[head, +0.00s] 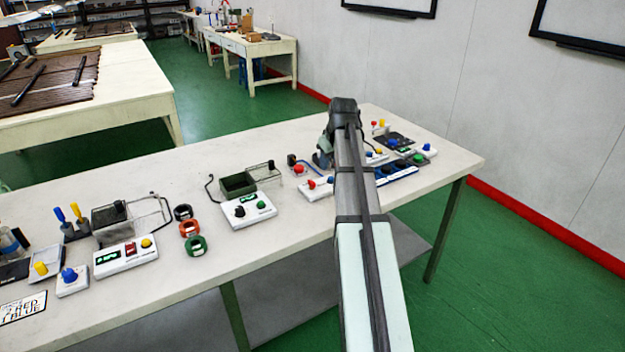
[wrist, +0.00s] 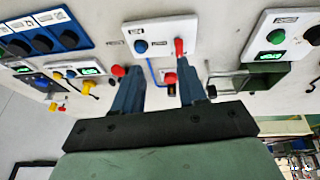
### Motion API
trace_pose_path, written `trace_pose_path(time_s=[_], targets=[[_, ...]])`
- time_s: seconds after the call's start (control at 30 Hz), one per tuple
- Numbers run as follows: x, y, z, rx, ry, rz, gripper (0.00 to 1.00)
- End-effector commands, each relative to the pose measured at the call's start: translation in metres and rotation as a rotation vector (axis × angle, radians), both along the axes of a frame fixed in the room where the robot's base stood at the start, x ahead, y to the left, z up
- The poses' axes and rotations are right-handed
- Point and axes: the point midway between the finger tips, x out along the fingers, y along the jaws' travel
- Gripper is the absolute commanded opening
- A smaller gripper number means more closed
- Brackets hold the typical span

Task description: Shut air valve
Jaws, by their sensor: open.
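A white panel (wrist: 160,28) in the wrist view carries a blue knob (wrist: 140,46) and an upright red lever (wrist: 179,47). I cannot read its labels, so I cannot tell for sure which control is the air valve. My gripper (wrist: 157,75) is open, with nothing between its fingers. Its right fingertip is just below the red lever in the picture; contact is unclear. A small box with a red knob (wrist: 170,77) shows between the fingers. In the head view, red knob (head: 311,184) and blue knob (head: 333,181) sit left of my arm, which hides my fingers.
A blue-framed unit with dark knobs (wrist: 43,44) lies left of the panel. A white box with a green knob (wrist: 276,36) and a green tray (wrist: 262,79) stand to the right. A blue hose (wrist: 151,73) runs below the panel.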

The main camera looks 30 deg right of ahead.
Motion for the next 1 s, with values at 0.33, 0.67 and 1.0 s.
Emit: trace_pose_path(time_s=[0.33,0.67,1.0], targets=[[0.026,0.023,0.012,0.107,-0.029,-0.024,0.41],[0.044,0.022,-0.034,0.106,-0.028,-0.023,0.41],[0.064,0.022,-0.082,0.105,-0.027,-0.024,0.41]])
